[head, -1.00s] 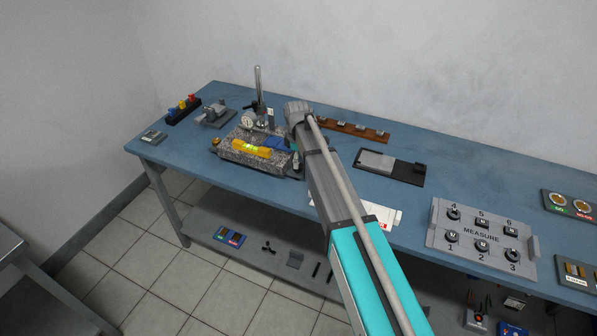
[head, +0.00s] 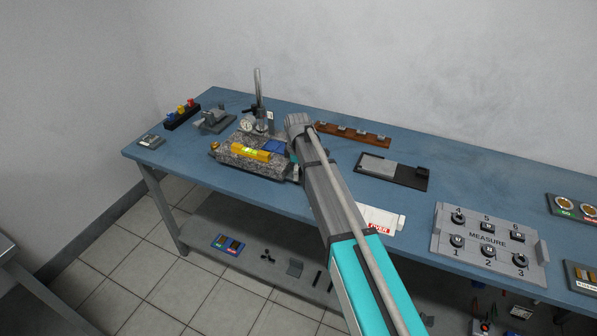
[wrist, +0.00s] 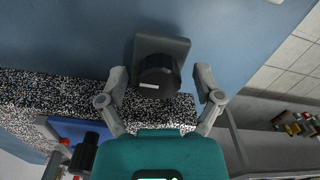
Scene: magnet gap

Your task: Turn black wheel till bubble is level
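The black wheel (wrist: 158,72) sits on a dark bracket beside the granite plate (wrist: 45,92) in the wrist view. A short white mark shows on its rim. My gripper (wrist: 161,82) is open, with one finger on each side of the wheel and a visible gap to each. In the head view the yellow level (head: 250,152) lies on the granite plate (head: 225,153); its bubble is too small to read. My arm hides the wheel and most of my gripper there.
A dial gauge (head: 246,124) on a steel post stands behind the plate. A blue block (head: 275,146) lies beside the level. A wooden rack (head: 352,134) and a dark tray (head: 408,177) are to the right.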

